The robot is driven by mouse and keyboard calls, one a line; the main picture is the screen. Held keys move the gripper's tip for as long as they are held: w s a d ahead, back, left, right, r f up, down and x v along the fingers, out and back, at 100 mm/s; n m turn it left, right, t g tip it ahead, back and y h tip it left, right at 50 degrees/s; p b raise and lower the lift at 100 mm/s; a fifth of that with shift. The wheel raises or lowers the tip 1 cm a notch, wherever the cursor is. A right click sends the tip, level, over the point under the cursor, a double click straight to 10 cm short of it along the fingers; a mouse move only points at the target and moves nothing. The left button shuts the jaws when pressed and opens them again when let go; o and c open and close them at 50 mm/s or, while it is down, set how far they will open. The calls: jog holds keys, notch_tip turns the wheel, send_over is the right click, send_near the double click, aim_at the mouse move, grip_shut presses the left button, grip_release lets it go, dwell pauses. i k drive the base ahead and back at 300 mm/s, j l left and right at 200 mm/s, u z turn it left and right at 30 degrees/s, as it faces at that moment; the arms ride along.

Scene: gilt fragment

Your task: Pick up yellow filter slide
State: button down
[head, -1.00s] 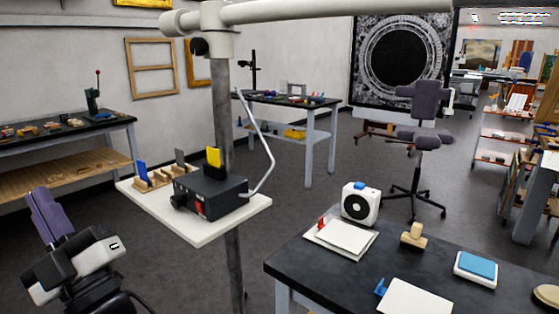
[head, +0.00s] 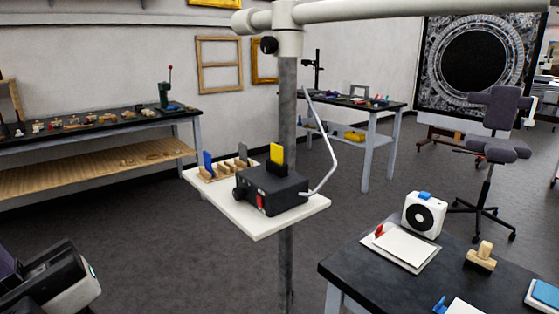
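The yellow filter slide (head: 277,153) stands upright in the top of a black box-shaped device (head: 272,187). The device sits on a small white shelf (head: 258,229) fixed to a grey post. A blue slide (head: 208,163) and a grey slide (head: 243,152) stand in a wooden rack (head: 216,177) just left of the device. Part of my arm shows at the bottom left, well apart from the shelf. My gripper's fingertips are not visible.
The grey post (head: 287,110) rises behind the device, and a pale bent rod (head: 327,150) runs down to its right side. A black table (head: 345,266) with a white fan-like box (head: 424,214) stands at the lower right. Grey floor (head: 160,240) is open to the left.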

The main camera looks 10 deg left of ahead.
aim_at(277, 151)
jog(key=i+j+z, duration=0.15)
jog(key=j, duration=0.2)
jog(key=i+j+z, duration=0.15)
jog(key=j, duration=0.2)
jog(key=i+j+z, duration=0.15)
jog(key=j, duration=0.2)
jog(key=i+j+z, duration=0.15)
jog(key=j, duration=0.2)
jog(key=k, duration=0.05)
